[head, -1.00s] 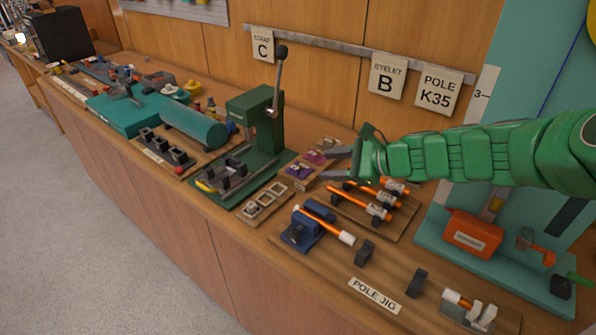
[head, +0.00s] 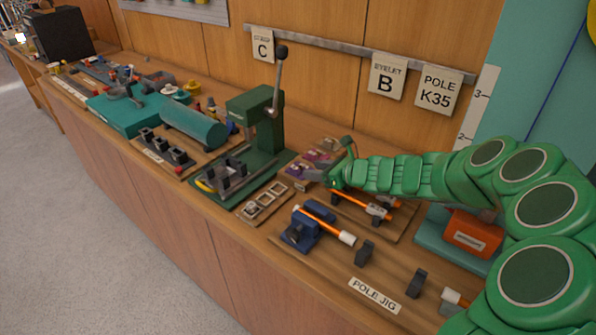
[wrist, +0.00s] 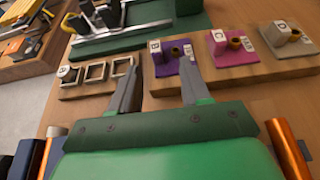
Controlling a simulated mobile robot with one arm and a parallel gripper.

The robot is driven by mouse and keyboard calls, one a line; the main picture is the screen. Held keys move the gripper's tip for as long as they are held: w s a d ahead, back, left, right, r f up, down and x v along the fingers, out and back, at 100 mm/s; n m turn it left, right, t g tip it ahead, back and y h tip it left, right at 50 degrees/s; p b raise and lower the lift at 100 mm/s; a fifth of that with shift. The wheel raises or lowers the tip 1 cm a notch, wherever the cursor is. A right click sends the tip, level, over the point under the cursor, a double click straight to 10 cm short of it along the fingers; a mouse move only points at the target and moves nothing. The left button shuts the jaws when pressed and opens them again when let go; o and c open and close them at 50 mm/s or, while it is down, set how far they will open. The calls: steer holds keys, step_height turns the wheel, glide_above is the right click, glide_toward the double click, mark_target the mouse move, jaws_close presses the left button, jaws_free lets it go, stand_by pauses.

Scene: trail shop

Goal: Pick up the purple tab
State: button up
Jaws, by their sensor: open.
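The purple tab (wrist: 165,68), beside a small tag marked B, sits in the left slot of a wooden rack. It also shows in the head view (head: 296,169), left of my gripper (head: 328,163). In the wrist view my gripper (wrist: 158,62) is open and empty. Its right finger overlaps the purple tab and hides part of it. The left finger shows left of the tab, near the rack's left end. I cannot tell whether a finger touches the tab.
A pink tab (wrist: 219,50) marked C and a grey tab (wrist: 277,36) marked D stand right of it. A frame with square openings (wrist: 97,73) lies left. The green lever press (head: 255,120) stands close behind. Orange poles (head: 360,203) lie in front of the rack.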

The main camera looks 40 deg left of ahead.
mark_target(295, 168)
steer(key=shift+s+r+x, duration=0.15)
steer(key=shift+s+x, duration=0.05)
steer(key=shift+x, duration=0.85)
steer(key=shift+s+r+x, duration=0.15)
steer(key=shift+x, duration=1.85)
jaws_close()
